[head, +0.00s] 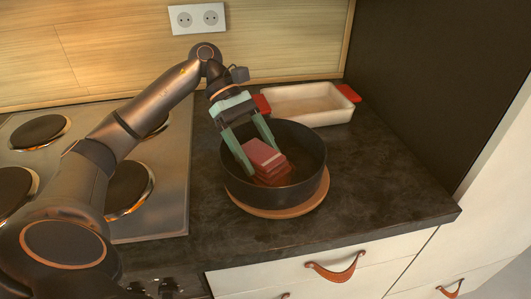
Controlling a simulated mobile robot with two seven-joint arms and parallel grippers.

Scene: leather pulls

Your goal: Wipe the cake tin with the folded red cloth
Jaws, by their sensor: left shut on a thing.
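The cake tin (309,184) is a round, dark, deep tin on the dark worktop, on a round wooden board (275,212). My left gripper (262,160) reaches down into the tin from above, its green fingers shut on the folded red cloth (264,155). The cloth is inside the tin, low down near its middle; whether it touches the floor of the tin I cannot tell. Part of the tin's inside is hidden by the cloth and fingers. My right gripper is not in view.
A cream baking dish (312,106) with red handles stands behind the tin, close to it. A hob (160,200) with several round plates lies to the left. The worktop (390,190) right of the tin is clear up to its edge. Drawers with leather pulls (336,268) are below.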

